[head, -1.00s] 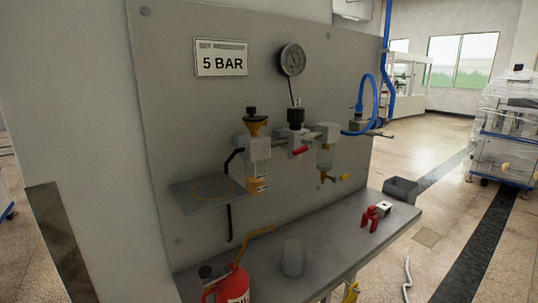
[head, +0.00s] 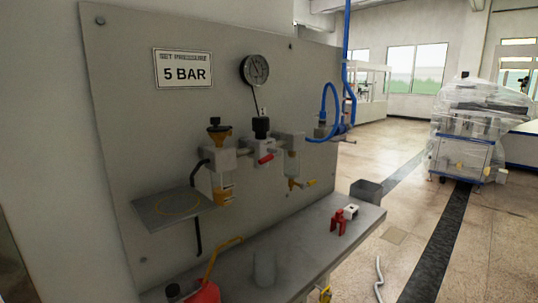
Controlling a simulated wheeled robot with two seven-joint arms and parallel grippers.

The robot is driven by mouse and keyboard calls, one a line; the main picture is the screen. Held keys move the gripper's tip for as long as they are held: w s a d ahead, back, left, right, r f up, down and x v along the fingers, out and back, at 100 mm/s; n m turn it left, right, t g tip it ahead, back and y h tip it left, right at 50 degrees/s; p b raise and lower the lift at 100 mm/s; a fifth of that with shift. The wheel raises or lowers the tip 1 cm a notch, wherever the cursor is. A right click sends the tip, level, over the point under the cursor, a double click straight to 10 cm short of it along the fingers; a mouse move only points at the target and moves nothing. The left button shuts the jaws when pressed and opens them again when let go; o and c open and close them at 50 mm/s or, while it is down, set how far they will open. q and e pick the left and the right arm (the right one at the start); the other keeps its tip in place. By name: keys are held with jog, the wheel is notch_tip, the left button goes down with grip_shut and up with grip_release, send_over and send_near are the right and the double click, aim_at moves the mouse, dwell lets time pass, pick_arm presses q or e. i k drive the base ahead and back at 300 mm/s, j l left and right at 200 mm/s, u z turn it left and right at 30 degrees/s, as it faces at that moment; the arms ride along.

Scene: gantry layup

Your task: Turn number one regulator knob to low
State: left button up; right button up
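A black regulator knob (head: 261,127) sits on top of the middle unit of the air line on the grey panel, below a round pressure gauge (head: 255,70). A red lever (head: 266,158) sticks out under it. To its left is a unit with a yellow and black top (head: 219,133) and a clear bowl with a yellow band. To its right is another bowl unit (head: 294,155) with a yellow tap below. No number or low mark is legible on the knob. Neither of my grippers is in view.
A sign (head: 184,68) reads "SET PRESSURE 5 BAR". A small shelf (head: 172,210) juts from the panel. The grey bench (head: 315,234) below holds a red clamp-like part (head: 339,222), a grey cylinder (head: 264,268) and a red can (head: 204,291). Open floor lies right, with a hose (head: 379,279).

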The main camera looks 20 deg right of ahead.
aim_at(260, 123)
jog(key=k+l+z, duration=0.1)
jog(key=l+z, duration=0.8)
